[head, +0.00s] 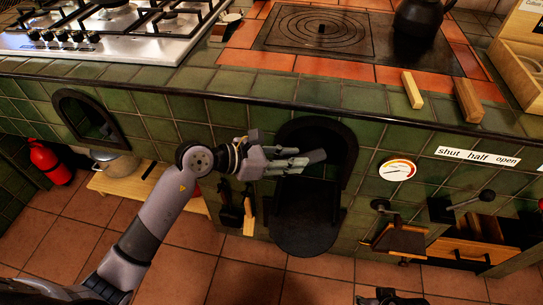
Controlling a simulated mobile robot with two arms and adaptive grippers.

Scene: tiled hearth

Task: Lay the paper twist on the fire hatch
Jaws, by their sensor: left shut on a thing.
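My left gripper (292,161) reaches in from the left and is shut on the paper twist (317,156), a short grey piece sticking out past the fingertips. Most of the twist is hidden by the fingers. The gripper and twist are in front of the dark arched opening of the fire hatch (306,218), whose black flap hangs open below. The twist appears above the flap, and I see no contact with it. A small dark part of my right gripper (388,297) shows at the bottom edge; its jaws cannot be made out.
A gauge (397,169) and a lever (471,199) are right of the hatch. Dark tools (231,207) hang left of it. Wooden blocks (412,90) and a black kettle (418,18) stand on the hearth top. A red extinguisher (48,162) is far left.

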